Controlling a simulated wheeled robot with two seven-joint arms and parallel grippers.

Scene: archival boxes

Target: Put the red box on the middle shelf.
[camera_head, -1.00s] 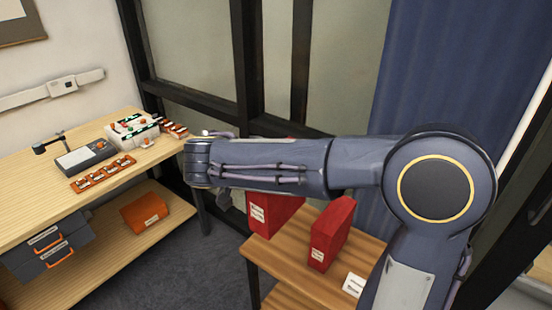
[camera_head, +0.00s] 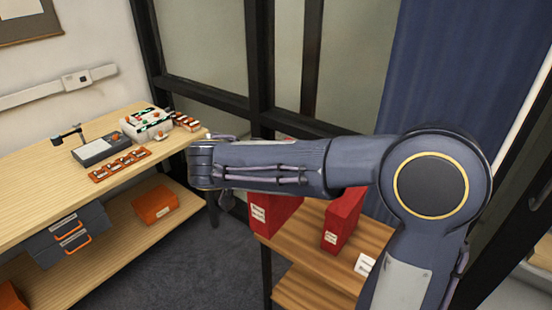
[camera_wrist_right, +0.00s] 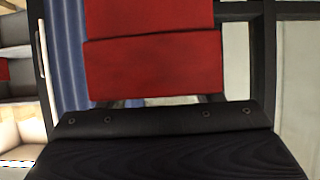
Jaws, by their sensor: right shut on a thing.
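My right gripper is hidden behind the arm there. In the right wrist view the dark gripper body (camera_wrist_right: 165,140) fills the bottom, and the red box (camera_wrist_right: 155,65) sits just beyond it, held; a dark seam crosses it. The fingertips are not clearly seen. A second red box (camera_head: 343,222) stands upright on a wooden stand (camera_head: 312,255). Part of a shelf unit (camera_wrist_right: 20,88) shows at the left edge. My left gripper is out of view.
A wooden workbench (camera_head: 40,205) at left holds a grey device (camera_head: 102,150), a white tray (camera_head: 148,122) and orange-red pieces. A blue curtain (camera_head: 440,85) and dark-framed glass stand behind. Grey floor is free between bench and stand.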

